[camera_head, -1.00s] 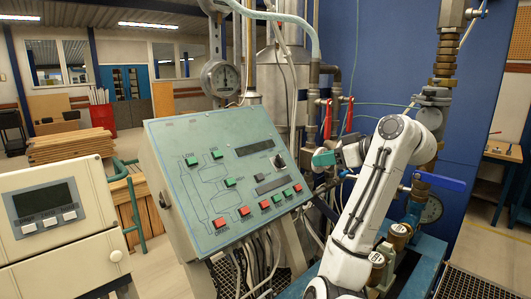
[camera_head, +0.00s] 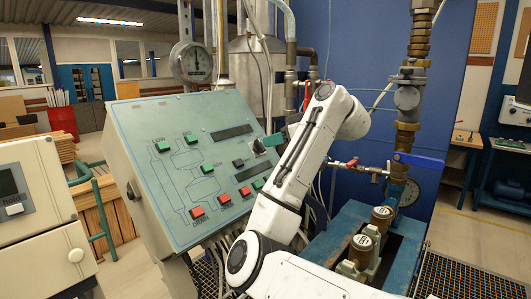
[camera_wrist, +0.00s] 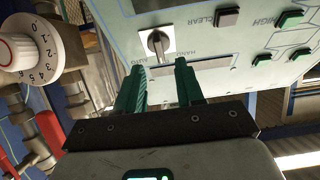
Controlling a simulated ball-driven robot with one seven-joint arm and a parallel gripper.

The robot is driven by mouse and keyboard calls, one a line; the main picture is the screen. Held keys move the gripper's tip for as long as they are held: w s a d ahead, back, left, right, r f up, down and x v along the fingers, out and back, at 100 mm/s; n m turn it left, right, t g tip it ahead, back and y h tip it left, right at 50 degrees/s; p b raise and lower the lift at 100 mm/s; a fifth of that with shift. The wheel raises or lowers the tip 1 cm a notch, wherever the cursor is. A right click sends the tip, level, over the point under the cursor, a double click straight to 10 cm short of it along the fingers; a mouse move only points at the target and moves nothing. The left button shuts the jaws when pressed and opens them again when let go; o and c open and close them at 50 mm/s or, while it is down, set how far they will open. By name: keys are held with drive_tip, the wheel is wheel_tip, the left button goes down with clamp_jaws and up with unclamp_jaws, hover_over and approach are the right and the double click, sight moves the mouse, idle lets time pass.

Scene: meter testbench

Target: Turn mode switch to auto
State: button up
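The mode switch is a small dark knob on a white square plate (camera_wrist: 154,45) on the sloping green control panel (camera_wrist: 220,45). In the head view the switch (camera_head: 258,146) sits at the panel's right side. I cannot tell which position the knob points to. My gripper (camera_wrist: 160,68) has two green fingers, apart and empty, with the knob just beyond and between their tips.
A white numbered dial (camera_wrist: 30,52) and red handles (camera_wrist: 55,135) lie at the left in the wrist view. Push buttons (camera_head: 197,212) line the panel. A blue valve lever (camera_head: 418,160) and brass pipework stand right of my arm.

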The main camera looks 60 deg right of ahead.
sight(261, 143)
drive_tip(key=shift+p+x, duration=0.3)
drive_tip(key=shift+x, duration=1.9)
clamp_jaws()
